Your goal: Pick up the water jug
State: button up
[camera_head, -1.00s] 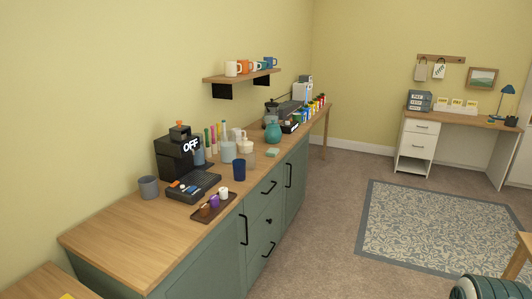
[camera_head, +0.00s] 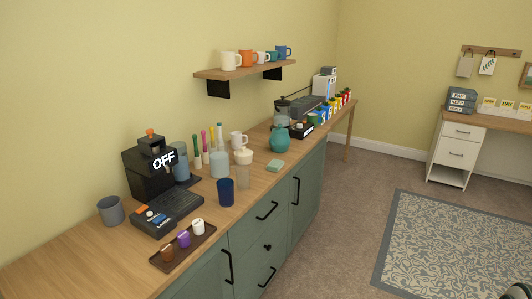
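A round teal jug (camera_head: 279,140) stands upright on the wooden counter (camera_head: 70,258), right of the middle of its row of things. It looks the likeliest water jug, but I cannot tell for sure. A small white jug (camera_head: 237,140) stands to its left, behind a cream pot (camera_head: 244,157). A clear vessel with a dark top (camera_head: 283,112) stands behind the teal jug.
A pale green block (camera_head: 275,166) lies before the teal jug. A mug shelf (camera_head: 205,74) hangs above.

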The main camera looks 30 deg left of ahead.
aim_at(218, 161)
jog(key=u, duration=0.2)
jog(key=i, duration=1.55)
jog(key=u, duration=1.25)
jog(key=i, duration=0.85)
jog(key=u, duration=1.2)
jog(key=i, duration=0.4)
jog(key=u, duration=0.35)
